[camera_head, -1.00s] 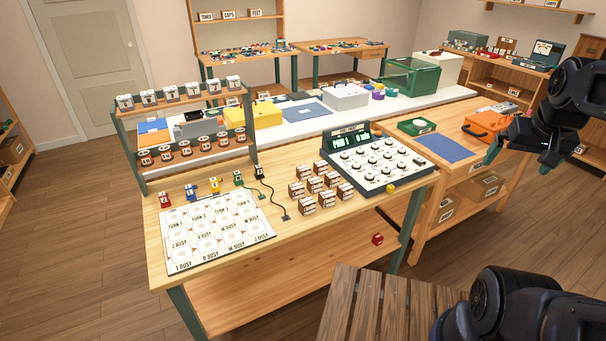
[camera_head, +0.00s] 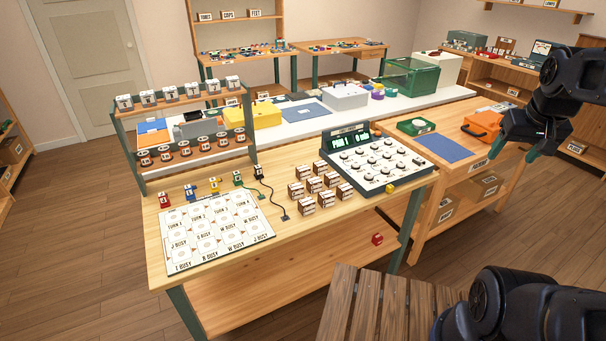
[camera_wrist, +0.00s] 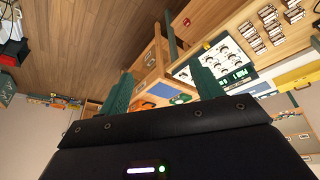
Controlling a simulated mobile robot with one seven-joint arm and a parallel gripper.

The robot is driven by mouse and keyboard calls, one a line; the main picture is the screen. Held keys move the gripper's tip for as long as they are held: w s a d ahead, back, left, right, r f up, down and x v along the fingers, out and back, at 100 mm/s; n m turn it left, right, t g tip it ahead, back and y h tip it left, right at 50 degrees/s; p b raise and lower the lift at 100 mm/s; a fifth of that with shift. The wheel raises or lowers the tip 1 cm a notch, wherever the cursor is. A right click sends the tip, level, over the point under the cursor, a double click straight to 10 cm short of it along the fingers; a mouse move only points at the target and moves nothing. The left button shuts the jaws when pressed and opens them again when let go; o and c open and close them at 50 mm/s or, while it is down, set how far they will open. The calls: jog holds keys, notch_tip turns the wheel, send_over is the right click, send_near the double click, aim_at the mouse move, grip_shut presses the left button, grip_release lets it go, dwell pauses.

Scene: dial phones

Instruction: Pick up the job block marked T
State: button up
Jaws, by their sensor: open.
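The job block marked T cannot be told by its letter; the marks are too small to read. Small tagged blocks stand along the back of a white chart mat (camera_head: 222,232) on the near table: red (camera_head: 165,200), blue (camera_head: 190,190), yellow (camera_head: 214,186), green (camera_head: 238,179) and black (camera_head: 259,172). Several brown blocks with white labels (camera_head: 318,187) stand to the right of these. My gripper (camera_head: 514,152) is open and empty at the right, far from the blocks. In the wrist view its green fingers (camera_wrist: 163,88) are spread apart.
A dial console (camera_head: 375,160) stands at the near table's right end. A rack (camera_head: 190,125) with labelled boxes and jars stands behind the mat. A black cord (camera_head: 270,196) lies between the tagged and brown blocks. A slatted wooden stool (camera_head: 375,305) is in front.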

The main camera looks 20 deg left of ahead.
jog(key=w+a+n+g+h, duration=0.1)
jog(key=w+a+n, duration=0.4)
jog(key=w+a, duration=0.45)
jog(key=w+a+n+g, duration=0.1)
jog(key=w+a+n, duration=0.5)
jog(key=w, duration=0.7)
jog(key=n+h, duration=0.2)
jog(key=n, duration=1.3)
send_over(302, 168)
jog(key=s+a, duration=0.3)
notch_tip(302, 168, down, 30)
jog(key=shift+t, duration=0.4)
jog(key=x, duration=1)
jog(key=shift+w+d+f, duration=0.2)
jog(key=shift+w+d, duration=0.15)
jog(key=c, duration=1.1)
